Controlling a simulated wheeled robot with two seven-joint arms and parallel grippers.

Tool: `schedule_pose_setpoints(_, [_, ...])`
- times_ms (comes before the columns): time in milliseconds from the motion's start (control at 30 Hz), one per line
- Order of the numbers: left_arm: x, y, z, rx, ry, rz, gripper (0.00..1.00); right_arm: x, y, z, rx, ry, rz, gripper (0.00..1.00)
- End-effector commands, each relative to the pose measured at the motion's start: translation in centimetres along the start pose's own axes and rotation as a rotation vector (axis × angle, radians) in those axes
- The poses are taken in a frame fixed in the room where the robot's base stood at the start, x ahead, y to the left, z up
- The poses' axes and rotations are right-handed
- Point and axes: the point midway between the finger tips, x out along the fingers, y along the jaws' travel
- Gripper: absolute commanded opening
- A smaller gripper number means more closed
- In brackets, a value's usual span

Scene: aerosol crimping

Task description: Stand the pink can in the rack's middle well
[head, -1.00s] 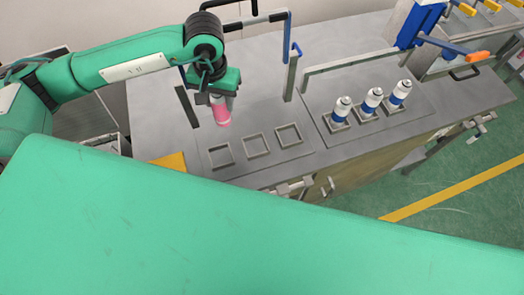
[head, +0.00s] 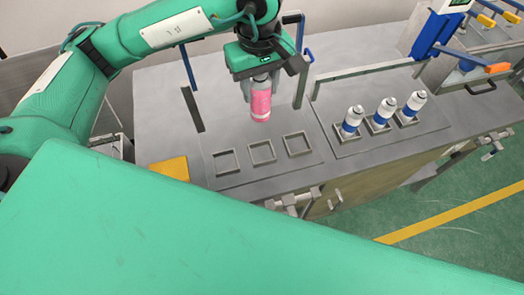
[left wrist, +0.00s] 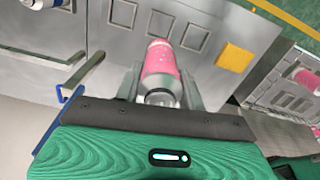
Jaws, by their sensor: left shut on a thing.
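The pink can (head: 261,103) hangs upright from my left gripper (head: 259,80), which is shut on its upper part. In the left wrist view the can (left wrist: 161,62) sits between the two fingers (left wrist: 161,92). The rack (head: 262,168) is a grey plate with three empty square wells in a row. The can is held above the table, and in the head view it appears behind the middle well (head: 262,152). My right gripper is not in view.
A second plate to the right holds three blue and white cans (head: 382,113) in its wells. Metal frame bars (head: 300,82) stand close to the right of the gripper. A yellow square (head: 170,167) lies left of the rack.

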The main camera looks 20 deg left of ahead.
Motion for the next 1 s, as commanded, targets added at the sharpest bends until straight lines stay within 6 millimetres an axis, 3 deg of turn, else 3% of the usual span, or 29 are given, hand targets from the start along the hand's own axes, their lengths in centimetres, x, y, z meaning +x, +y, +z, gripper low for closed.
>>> schedule_pose_setpoints(100, [-1.2, 0.1, 0.5, -0.047, 0.006, -0.001, 0.14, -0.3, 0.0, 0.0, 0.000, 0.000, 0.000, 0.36])
schedule_pose_setpoints(267, [-0.5, 0.1, 0.7, -0.067, 0.004, -0.006, 0.14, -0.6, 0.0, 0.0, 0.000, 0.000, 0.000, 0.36])
schedule_pose_setpoints(567, [4.6, 0.0, 0.7, -0.068, 0.003, -0.009, 0.14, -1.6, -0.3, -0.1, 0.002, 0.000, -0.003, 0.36])
schedule_pose_setpoints(800, [10.3, -0.1, 0.7, -0.067, 0.004, -0.010, 0.14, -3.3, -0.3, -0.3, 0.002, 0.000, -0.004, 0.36])
schedule_pose_setpoints(1000, [13.8, 0.0, 0.5, -0.067, 0.005, -0.006, 0.14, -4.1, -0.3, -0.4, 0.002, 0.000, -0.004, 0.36])
